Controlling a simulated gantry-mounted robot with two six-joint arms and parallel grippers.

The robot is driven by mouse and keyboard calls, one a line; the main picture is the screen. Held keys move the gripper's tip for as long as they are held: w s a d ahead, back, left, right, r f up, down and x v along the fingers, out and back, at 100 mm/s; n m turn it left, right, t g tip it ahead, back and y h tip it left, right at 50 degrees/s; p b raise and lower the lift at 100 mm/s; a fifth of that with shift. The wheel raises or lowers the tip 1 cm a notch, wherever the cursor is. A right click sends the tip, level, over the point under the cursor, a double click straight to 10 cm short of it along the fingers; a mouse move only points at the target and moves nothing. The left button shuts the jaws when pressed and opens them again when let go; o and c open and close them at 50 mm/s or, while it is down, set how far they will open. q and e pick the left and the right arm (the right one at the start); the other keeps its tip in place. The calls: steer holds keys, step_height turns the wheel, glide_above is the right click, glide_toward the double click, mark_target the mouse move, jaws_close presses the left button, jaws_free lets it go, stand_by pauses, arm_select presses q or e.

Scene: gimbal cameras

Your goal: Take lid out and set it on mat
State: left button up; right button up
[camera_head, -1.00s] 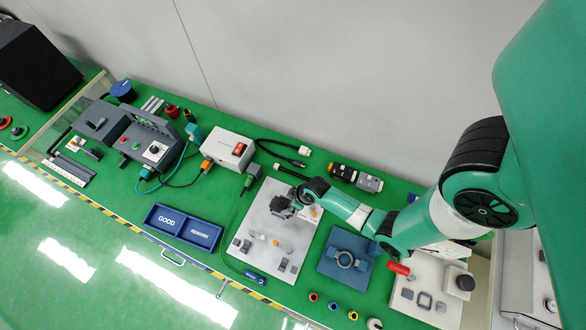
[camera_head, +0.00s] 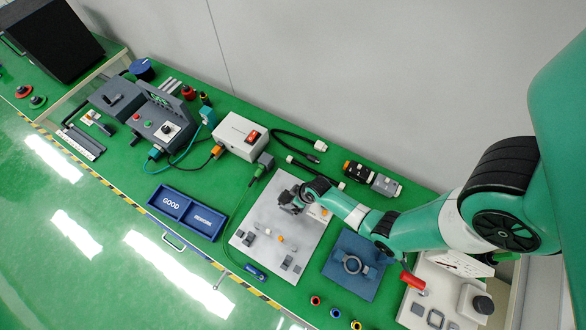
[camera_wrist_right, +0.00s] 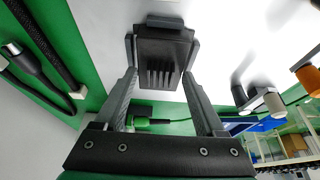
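A pale grey flat board (camera_head: 262,262), perhaps the mat, lies on the green bench with several small parts on it. My right gripper (camera_head: 289,204) is low over its upper part in the head view. In the right wrist view the fingers (camera_wrist_right: 162,75) stand on both sides of a dark grey ribbed piece (camera_wrist_right: 163,60), and their tips appear to touch its sides. I cannot tell for certain that this piece is the lid, or whether it rests on the surface. The gripper hides its underside. My left gripper is not in view.
A blue plate with a ring fixture (camera_head: 338,266) lies right of the board. A blue GOOD/REWORK tray (camera_head: 187,213) is on its left. A white power box (camera_head: 238,137), a black cable (camera_head: 303,138) and connectors (camera_head: 372,179) lie behind. A pale tray (camera_head: 415,309) stands at right.

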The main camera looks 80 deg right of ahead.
steer(key=c, duration=0.6)
steer(key=shift+o, duration=0.2)
steer(key=shift+r+p, duration=1.25)
steer(key=shift+r, duration=0.05)
